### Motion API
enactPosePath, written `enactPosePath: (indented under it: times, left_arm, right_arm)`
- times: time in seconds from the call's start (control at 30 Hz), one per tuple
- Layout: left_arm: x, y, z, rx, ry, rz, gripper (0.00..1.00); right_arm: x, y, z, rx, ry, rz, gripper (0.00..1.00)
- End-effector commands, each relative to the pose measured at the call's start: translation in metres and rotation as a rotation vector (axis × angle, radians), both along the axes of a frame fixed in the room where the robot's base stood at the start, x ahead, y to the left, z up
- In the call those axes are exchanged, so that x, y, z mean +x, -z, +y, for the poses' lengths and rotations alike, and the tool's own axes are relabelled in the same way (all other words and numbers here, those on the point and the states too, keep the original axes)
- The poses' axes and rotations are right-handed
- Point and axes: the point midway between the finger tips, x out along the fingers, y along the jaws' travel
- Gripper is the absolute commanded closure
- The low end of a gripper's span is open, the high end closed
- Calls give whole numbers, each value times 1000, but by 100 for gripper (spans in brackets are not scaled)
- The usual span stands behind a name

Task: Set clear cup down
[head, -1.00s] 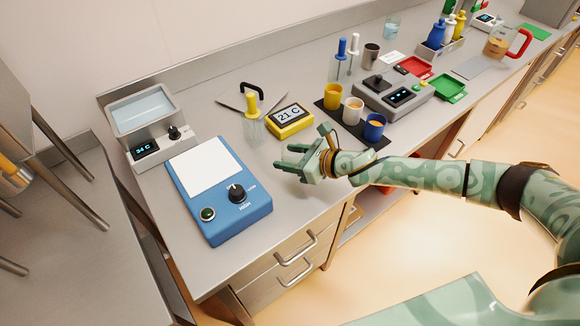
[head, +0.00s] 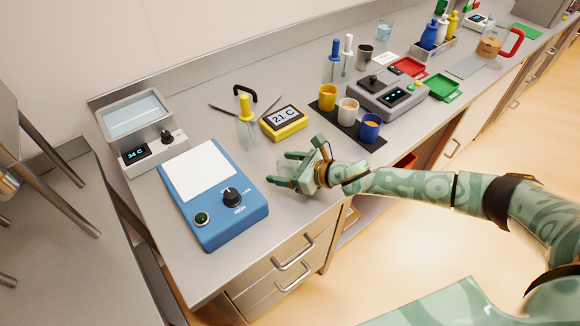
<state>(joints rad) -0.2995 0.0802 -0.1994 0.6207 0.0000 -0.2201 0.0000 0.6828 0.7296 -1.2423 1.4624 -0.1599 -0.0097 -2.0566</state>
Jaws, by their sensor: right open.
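My right gripper (head: 281,168) is open, its fingers pointing left, low over the front part of the counter, right of the blue stirrer plate. A pale, see-through patch shows at the jaws, but I cannot tell whether it is a clear cup or part of the gripper. A clear vessel (head: 248,134) with a yellow-handled tool in it stands behind the plate, apart from the gripper. A clear, bluish cup (head: 384,31) stands far back on the counter. My left gripper is not in view.
The blue plate device (head: 215,231) and water bath (head: 140,110) are at left. A yellow 21 C display (head: 283,122) stands behind the gripper. Yellow, white and blue cups stand on a black mat (head: 377,143) to the right. The counter (head: 290,222) in front of the gripper is bare.

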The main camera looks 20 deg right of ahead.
Motion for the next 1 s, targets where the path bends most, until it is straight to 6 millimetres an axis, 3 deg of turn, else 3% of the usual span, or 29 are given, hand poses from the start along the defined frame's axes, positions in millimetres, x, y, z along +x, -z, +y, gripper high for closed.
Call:
enactPosePath:
  times: [0.17,0.6,1.0]
  left_arm:
    - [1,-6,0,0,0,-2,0]
    - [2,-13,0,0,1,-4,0]
    - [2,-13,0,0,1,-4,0]
  right_arm:
    - [-13,-11,-13,-1,2,1,28]
    - [-75,-44,-69,1,1,2,28]
    - [-82,-49,-75,0,0,-1,28]
